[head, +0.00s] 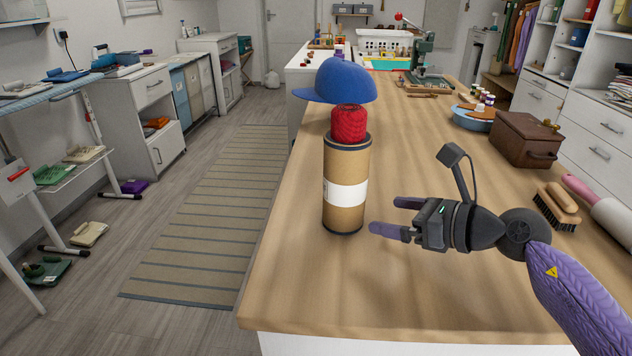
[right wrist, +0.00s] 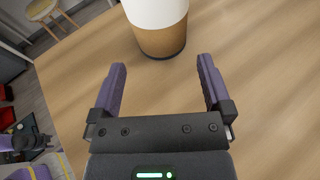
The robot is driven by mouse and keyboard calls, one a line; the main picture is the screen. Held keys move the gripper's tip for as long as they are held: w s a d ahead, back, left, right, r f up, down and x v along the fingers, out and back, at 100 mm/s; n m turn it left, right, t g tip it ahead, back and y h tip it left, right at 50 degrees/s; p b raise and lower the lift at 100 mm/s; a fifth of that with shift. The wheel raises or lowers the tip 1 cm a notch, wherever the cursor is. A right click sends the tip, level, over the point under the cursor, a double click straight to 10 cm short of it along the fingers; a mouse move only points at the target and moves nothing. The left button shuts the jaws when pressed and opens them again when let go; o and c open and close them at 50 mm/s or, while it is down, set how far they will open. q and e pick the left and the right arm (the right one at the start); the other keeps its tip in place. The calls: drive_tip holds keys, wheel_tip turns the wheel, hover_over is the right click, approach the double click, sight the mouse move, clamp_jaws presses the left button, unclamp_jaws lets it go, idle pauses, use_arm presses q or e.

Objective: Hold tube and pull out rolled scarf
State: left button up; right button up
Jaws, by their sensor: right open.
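A brown cardboard tube (head: 346,170) with a white label and dark rims stands upright on the wooden table. A red rolled scarf (head: 349,123) sticks out of its top. A blue cap (head: 338,82) shows just above the scarf; I cannot tell whether it rests on it. My right gripper (head: 392,217) is open and empty, to the right of the tube near its lower part, not touching it. In the right wrist view the tube (right wrist: 160,40) stands beyond the two open fingers (right wrist: 163,80); its top is cut off.
The wooden table (head: 300,290) is clear around the tube at the front. A brown box (head: 525,140), a brush (head: 557,206) and a rolling pin (head: 600,205) lie at the right. A blue bowl (head: 470,118) and a green machine (head: 425,60) stand farther back.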

sight(361, 210)
drive_tip(key=x, duration=0.1)
drive_tip(key=b+x, duration=0.1)
drive_tip(key=x, duration=0.1)
drive_tip(key=shift+d+f, duration=0.1)
drive_tip(key=shift+f, duration=0.15)
drive_tip(key=b+x, duration=0.3)
drive_tip(key=x, duration=0.2)
drive_tip(key=shift+w+a, duration=0.2)
drive_tip(key=shift+a, duration=0.15)
drive_tip(key=c, duration=0.5)
use_arm(q)
drive_tip(key=shift+g, duration=0.3)
drive_tip(key=f, duration=0.1)
drive_tip(key=s+f, duration=0.1)
drive_tip(key=d+f, duration=0.1)
drive_tip(key=f, duration=0.1)
drive_tip(key=shift+s+f, duration=0.1)
drive_tip(key=shift+s, duration=0.3)
use_arm(e)
drive_tip(key=shift+o, duration=0.2)
use_arm(q)
drive_tip(key=shift+s, duration=0.2)
use_arm(e)
drive_tip(key=o, duration=0.5)
drive_tip(key=shift+c, duration=0.2)
use_arm(q)
drive_tip(key=shift+s, duration=0.2)
